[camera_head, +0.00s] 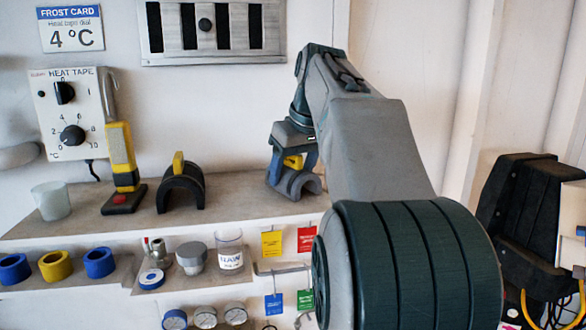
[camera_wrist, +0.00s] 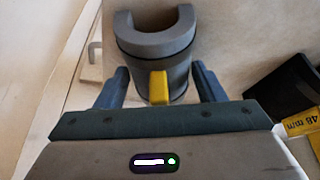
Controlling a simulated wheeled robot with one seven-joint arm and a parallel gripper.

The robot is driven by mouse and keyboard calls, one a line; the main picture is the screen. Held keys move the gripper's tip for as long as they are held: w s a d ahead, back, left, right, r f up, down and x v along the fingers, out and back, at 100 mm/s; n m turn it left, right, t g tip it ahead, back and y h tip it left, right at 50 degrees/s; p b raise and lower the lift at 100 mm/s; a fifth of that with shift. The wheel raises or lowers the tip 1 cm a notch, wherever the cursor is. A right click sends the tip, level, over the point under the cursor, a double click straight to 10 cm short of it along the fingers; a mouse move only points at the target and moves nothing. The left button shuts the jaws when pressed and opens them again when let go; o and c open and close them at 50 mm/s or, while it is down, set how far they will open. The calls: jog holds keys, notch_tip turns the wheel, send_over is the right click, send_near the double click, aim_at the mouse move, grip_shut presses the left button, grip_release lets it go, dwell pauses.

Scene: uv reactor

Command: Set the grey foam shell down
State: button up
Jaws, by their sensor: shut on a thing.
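The grey foam shell (camera_head: 301,184) is a short half-round arch with a yellow tab, at the right part of the grey ledge (camera_head: 240,205). My gripper (camera_head: 292,163) points down from above and is shut on it. In the wrist view the shell (camera_wrist: 158,45) shows its U-shaped opening at the top, with its yellow tab (camera_wrist: 158,88) between the two blue fingers of my gripper (camera_wrist: 161,82). The shell is at or just over the ledge; I cannot tell whether its underside touches. My arm hides the ledge's right end.
A black foam shell (camera_head: 181,191) with a yellow tab stands left on the ledge. Beside it are a yellow-and-black tool (camera_head: 121,160) and a white cup (camera_head: 50,201). Bare ledge lies between the two shells. Coloured tags (camera_head: 271,244) hang below the front edge.

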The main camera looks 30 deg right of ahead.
jog(key=shift+f, duration=0.1)
jog(key=o, duration=1)
jog(key=shift+s+r, duration=0.1)
jog(key=shift+r, duration=0.45)
jog(key=p+v, duration=0.1)
jog(key=v, duration=1)
jog(key=shift+s, duration=0.15)
